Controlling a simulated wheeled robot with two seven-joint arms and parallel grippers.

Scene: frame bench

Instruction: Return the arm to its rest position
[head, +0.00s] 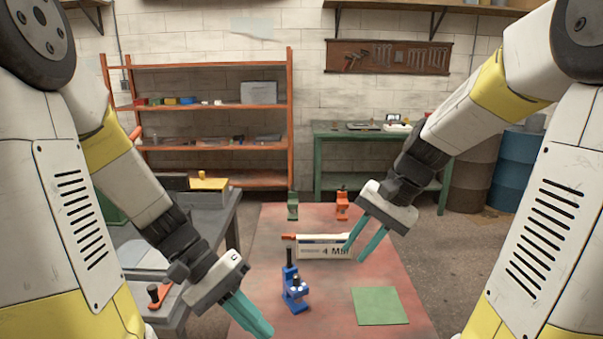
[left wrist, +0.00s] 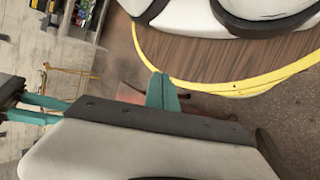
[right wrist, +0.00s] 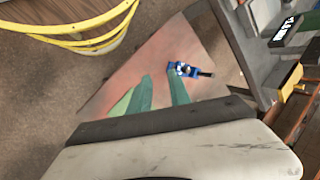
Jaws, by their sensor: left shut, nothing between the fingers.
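My left gripper (head: 250,318) is shut and empty, low over the front left edge of the red bench top (head: 270,230). Its teal fingers lie together in the left wrist view (left wrist: 161,92). My right gripper (head: 353,254) is open and empty, its fingertips in front of the right end of a white labelled box (head: 318,250). In the right wrist view its two teal fingers (right wrist: 161,90) stand apart over the bench. A blue clamp (head: 293,285) stands on the bench between the two grippers. A green square mat (head: 380,306) lies at the bench's front right.
A green clamp (head: 293,206) and an orange clamp (head: 342,206) stand at the bench's far end. A grey table (head: 215,215) adjoins on the left, with an orange-handled tool (head: 155,295). An orange shelf (head: 210,67) and a green table (head: 345,135) stand at the back wall.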

